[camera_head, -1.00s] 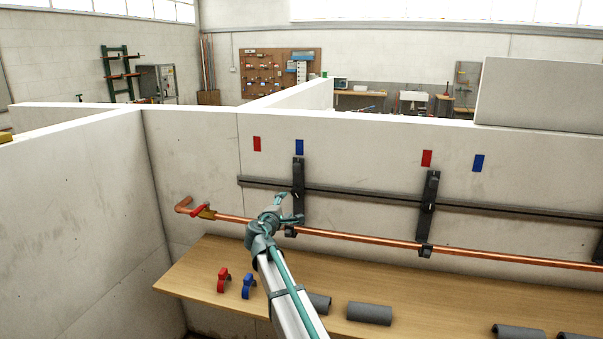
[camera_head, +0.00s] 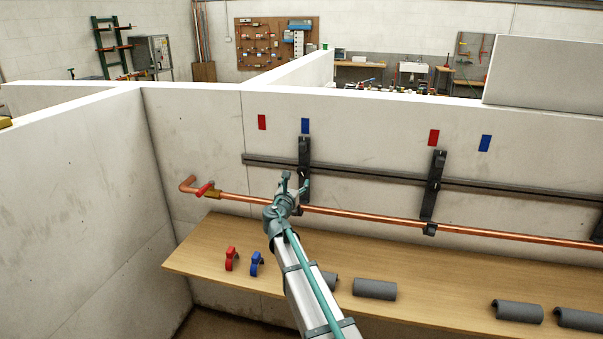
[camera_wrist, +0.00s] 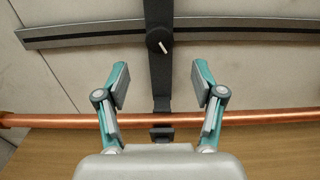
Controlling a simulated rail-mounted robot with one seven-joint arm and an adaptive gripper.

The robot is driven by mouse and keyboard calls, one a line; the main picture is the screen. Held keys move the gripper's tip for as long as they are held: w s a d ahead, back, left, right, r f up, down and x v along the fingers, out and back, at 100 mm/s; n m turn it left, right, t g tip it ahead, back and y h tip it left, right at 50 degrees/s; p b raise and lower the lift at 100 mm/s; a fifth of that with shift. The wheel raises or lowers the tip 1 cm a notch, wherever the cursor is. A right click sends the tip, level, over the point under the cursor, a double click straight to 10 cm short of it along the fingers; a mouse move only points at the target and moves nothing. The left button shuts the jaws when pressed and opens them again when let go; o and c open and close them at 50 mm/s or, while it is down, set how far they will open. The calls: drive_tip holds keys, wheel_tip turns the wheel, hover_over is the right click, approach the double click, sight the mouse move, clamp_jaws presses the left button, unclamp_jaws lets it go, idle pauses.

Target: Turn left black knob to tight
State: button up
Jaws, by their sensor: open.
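The left black knob (camera_wrist: 158,40) shows in the wrist view as a round black knob with a white pointer mark. It sits on a black vertical bracket (camera_wrist: 160,80), where the bracket crosses a grey rail. The pointer slants down to the right. My gripper (camera_wrist: 161,76) is open and empty, its two fingers apart on either side of the bracket, below the knob and not touching it in the picture. In the head view my gripper (camera_head: 294,183) is in front of the left bracket (camera_head: 304,152) and hides part of it; the knob is too small to read there.
A copper pipe (camera_head: 370,219) runs along the wall below the rail (camera_head: 380,175), with a red-handled valve (camera_head: 205,189) at its left end. A second bracket (camera_head: 433,185) stands right. The wooden bench (camera_head: 210,245) holds red and blue clamps (camera_head: 232,259) and grey pipe sleeves (camera_head: 375,289).

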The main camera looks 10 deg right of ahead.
sight(301, 173)
drive_tip(key=p+x, duration=0.2)
drive_tip(key=x, duration=0.6)
drive_tip(key=shift+w, duration=0.3)
drive_tip(key=c, duration=1.1)
drive_tip(key=shift+f+m+b, duration=0.2)
drive_tip(key=shift+m+b, duration=0.4)
drive_tip(key=shift+b, duration=0.55)
drive_tip(key=shift+c, duration=0.2)
drive_tip(key=shift+r, duration=0.2)
